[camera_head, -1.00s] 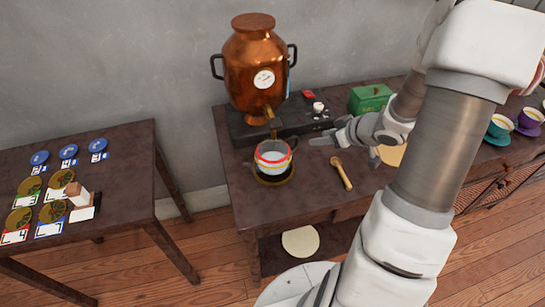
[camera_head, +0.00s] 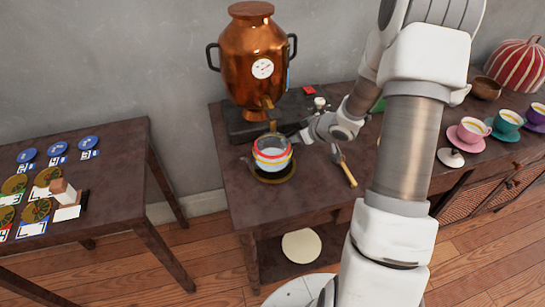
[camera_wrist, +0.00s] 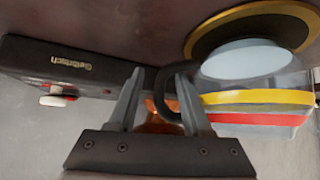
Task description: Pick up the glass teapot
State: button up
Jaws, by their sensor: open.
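The glass teapot (camera_head: 272,160), clear with red and yellow bands, stands upright on a dark round stand with a gold rim (camera_head: 262,180) on the brown table, below the urn's tap. In the wrist view the teapot (camera_wrist: 255,98) fills the right side. Its dark curved handle (camera_wrist: 160,98) shows between my gripper's fingers, near the right one. My gripper (camera_head: 301,138) is at the teapot's right side in the head view. Its two fingers (camera_wrist: 160,74) are apart. Whether either finger touches the handle I cannot tell.
A copper urn (camera_head: 253,45) stands on a black base (camera_wrist: 65,68) behind the teapot. A wooden utensil (camera_head: 347,171) lies to the right. Cups on saucers (camera_head: 470,133) stand farther right, past my arm. A side table (camera_head: 120,165) with discs and cards is at left.

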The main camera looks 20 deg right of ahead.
jog(key=shift+x, duration=0.85)
jog(key=shift+d, duration=0.1)
jog(key=shift+c, duration=0.2)
grip_shut()
jog(key=shift+r, duration=0.1)
dwell(0.4)
